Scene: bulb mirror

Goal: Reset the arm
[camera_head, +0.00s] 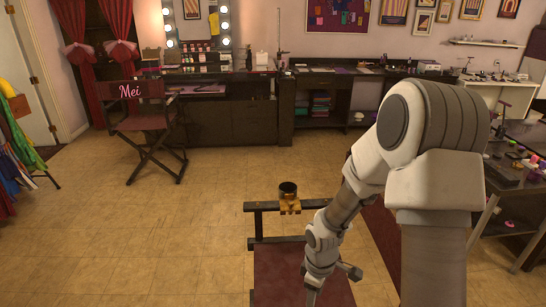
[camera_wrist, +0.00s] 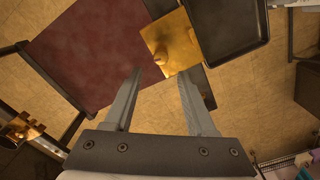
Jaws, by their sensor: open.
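My gripper (camera_wrist: 160,76) is open in the wrist view, with its two fingers apart and nothing between them. Beyond the fingertips lie a maroon panel (camera_wrist: 95,45), a gold plate with a small knob (camera_wrist: 172,42) and a dark tray-like piece (camera_wrist: 232,30). I cannot tell whether the fingers touch any of these. In the head view my arm bends down at the right over a dark-framed maroon seat (camera_head: 280,273); the gripper's fingers cannot be made out there.
A gold bracket (camera_head: 290,206) with a black cup (camera_head: 288,188) sits on the seat's arm bar. A cluttered table (camera_head: 515,175) stands close at the right. A "Mei" chair (camera_head: 140,118) and a vanity (camera_head: 235,112) stand farther back.

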